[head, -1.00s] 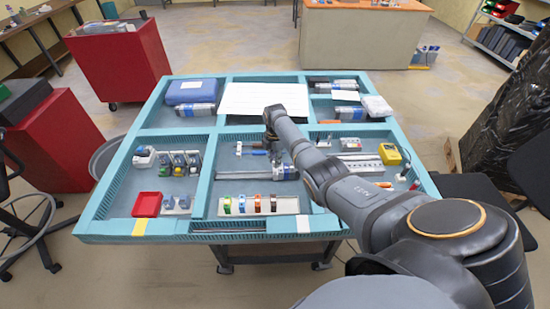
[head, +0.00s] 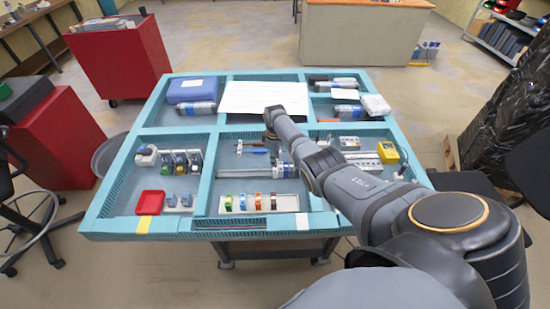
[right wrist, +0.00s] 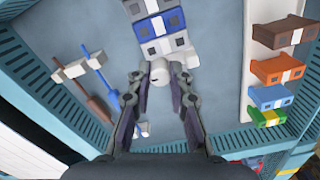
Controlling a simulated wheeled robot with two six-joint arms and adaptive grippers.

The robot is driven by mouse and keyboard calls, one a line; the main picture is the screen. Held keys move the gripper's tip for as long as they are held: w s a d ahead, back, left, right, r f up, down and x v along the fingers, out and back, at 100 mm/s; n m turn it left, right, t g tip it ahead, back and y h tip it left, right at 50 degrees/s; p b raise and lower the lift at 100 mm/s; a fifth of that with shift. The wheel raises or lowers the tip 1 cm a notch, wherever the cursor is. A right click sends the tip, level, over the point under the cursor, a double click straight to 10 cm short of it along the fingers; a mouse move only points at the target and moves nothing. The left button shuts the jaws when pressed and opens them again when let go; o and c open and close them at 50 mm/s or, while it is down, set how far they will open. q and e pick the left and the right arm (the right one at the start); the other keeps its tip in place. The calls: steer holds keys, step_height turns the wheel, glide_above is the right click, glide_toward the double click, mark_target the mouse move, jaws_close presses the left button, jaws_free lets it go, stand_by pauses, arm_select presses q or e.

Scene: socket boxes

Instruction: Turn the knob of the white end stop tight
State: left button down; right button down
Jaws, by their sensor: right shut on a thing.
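In the right wrist view a small white knob (right wrist: 160,74) sits between the fingertips of my right gripper (right wrist: 161,79). The gripper is shut on it, one finger on each side. The knob is at the near end of a row of blue and white blocks (right wrist: 163,24). I cannot tell the end stop's body clearly from the pale blocks beside the knob. In the head view my right gripper (head: 271,143) reaches down into the middle compartment, and the knob is not visible there. My left gripper is not in view.
Screwdrivers (right wrist: 107,84) lie left of the gripper in the right wrist view. A pale strip of coloured blocks (head: 284,204) lies near the front of the compartment. Teal dividers (head: 205,185) bound it. A red bin (head: 150,202) stands at the front left.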

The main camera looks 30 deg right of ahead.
steer(key=m, duration=0.4)
steer(key=shift+m, duration=0.3)
steer(key=m+p, duration=0.1)
steer(key=m, duration=0.2)
steer(key=shift+m, duration=0.3)
steer(key=m, duration=0.4)
steer(key=shift+m, duration=2.1)
steer(key=c, duration=1.2)
jaws_free()
